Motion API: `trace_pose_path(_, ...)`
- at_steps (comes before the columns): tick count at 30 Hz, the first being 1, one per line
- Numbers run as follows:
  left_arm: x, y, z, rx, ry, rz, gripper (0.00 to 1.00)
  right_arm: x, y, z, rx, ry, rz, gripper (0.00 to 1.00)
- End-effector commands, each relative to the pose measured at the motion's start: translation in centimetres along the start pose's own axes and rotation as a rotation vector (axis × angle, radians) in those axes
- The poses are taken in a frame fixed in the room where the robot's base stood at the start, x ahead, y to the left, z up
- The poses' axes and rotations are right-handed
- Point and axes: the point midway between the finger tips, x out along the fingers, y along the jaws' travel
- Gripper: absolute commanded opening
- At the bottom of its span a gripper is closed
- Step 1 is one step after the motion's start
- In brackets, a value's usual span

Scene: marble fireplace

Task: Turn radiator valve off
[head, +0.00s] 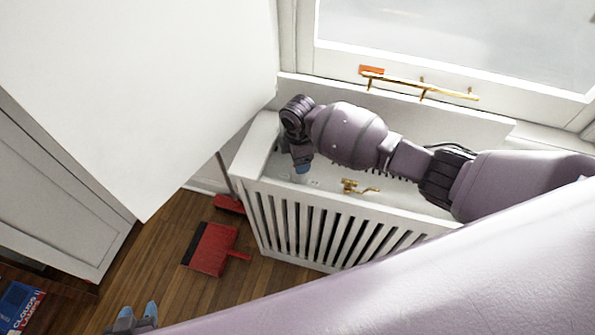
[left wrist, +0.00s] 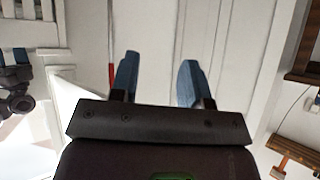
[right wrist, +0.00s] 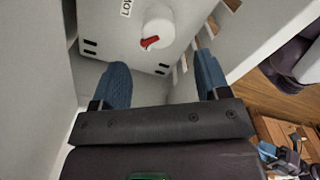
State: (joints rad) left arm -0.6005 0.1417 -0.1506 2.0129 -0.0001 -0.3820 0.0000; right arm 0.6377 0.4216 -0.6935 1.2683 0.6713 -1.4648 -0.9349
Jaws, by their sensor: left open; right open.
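In the right wrist view a white round knob (right wrist: 158,28) with a red mark sits on a white panel (right wrist: 115,48) with a partly cut-off label. It looks like the radiator valve. My right gripper (right wrist: 163,80) is open and empty, its two blue fingers apart below the knob in that view. In the head view the right gripper (head: 302,167) points down at the left end of the white slatted radiator cover (head: 345,232); whether it touches is unclear. My left gripper (head: 137,314) is at the bottom left, open and empty; its spread fingers show in the left wrist view (left wrist: 159,78).
A brass fitting (head: 355,187) sits on the cover top. A window with a brass bar (head: 420,84) is behind. A large white panel (head: 140,90) fills the upper left. A red dustpan (head: 211,248) lies on the wooden floor, and a box (head: 20,303) stands bottom left.

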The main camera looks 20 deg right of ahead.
Motion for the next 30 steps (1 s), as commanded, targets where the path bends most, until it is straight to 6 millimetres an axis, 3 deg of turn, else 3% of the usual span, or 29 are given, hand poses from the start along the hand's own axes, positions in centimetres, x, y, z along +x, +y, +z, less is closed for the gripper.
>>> trace_pose_path(3,0.6,0.1,0.3,0.002,0.0,0.003,0.43,2.7,-0.1,0.0,0.001,-0.002,-0.006,0.69)
trace_pose_path(12,1.4,0.3,-0.4,0.008,0.02,0.009,0.43,6.9,-0.1,0.0,0.002,-0.001,-0.004,0.69)
trace_pose_path(27,1.4,0.2,-0.3,0.014,0.015,0.01,0.43,7.8,0.0,0.1,0.001,-0.001,0.002,0.69)
trace_pose_path(30,1.4,0.2,-0.3,0.014,0.015,0.01,0.43,7.8,0.0,0.1,0.001,-0.001,0.002,0.54)
